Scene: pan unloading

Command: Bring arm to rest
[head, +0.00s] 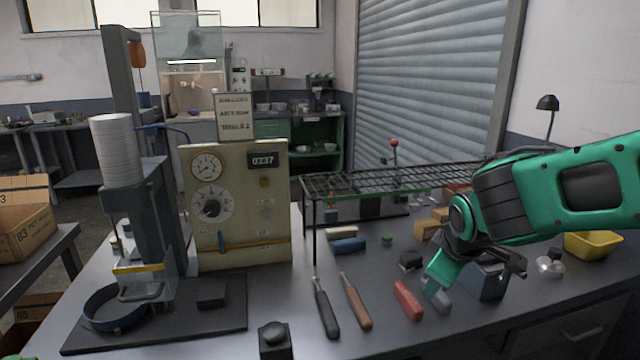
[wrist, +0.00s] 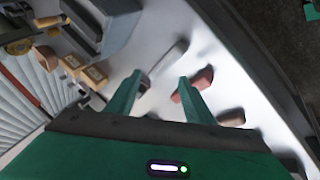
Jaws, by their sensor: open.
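My gripper (head: 440,272) hangs low over the right part of the grey workbench (head: 385,338), pointing down, with my green arm coming in from the right. In the wrist view its two green fingers (wrist: 158,98) stand apart with nothing held between them. A grey block (head: 437,299) and a red block (head: 407,300) lie on the bench close to the fingertips. In the wrist view the grey block (wrist: 166,66) shows beyond the fingers and the red block (wrist: 190,92) lies partly behind the right finger. Whether a finger touches either block I cannot tell.
A wire rack (head: 380,181) stands behind the gripper. A dark bin (head: 488,282) and a yellow tray (head: 592,245) are to the right. Two handled tools (head: 325,308) lie left of the blocks. A dial panel (head: 235,205) and a round pan (head: 115,306) stand at left.

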